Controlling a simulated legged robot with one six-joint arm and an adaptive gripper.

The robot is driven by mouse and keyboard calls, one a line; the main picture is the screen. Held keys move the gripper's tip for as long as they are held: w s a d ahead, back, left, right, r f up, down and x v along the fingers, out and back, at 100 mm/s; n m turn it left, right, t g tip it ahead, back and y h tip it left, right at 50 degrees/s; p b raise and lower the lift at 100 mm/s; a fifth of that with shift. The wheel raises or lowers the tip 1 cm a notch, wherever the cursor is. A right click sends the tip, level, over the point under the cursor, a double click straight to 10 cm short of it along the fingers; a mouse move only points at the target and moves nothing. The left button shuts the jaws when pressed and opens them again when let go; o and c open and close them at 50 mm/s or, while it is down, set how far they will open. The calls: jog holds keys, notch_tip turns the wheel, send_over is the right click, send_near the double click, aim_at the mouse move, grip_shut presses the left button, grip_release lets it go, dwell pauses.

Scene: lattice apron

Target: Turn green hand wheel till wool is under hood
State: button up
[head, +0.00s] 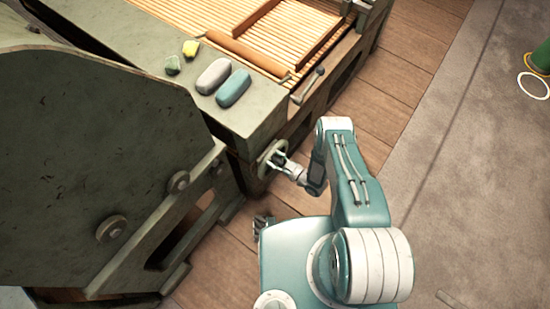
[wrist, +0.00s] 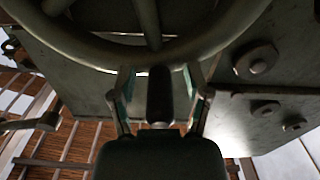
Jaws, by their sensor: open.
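The hand wheel (head: 268,156), dull grey-green, is on the near side wall of the machine in the head view. Its curved rim (wrist: 100,55) and spokes fill the top of the wrist view. My gripper (head: 281,160) is at the wheel; in the wrist view its open fingers (wrist: 160,98) stand either side of a dark upright handle (wrist: 160,90) at the rim. I cannot tell whether they touch it. The slatted apron (head: 195,20) lies on the machine top. The hood (head: 85,170) is the large green housing at left. I see no clear wool on the apron.
A small lever (head: 308,86) sticks out beside the apron. Open floor (head: 450,190) lies at right.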

grip_shut()
jog(key=shift+w+d, duration=0.1)
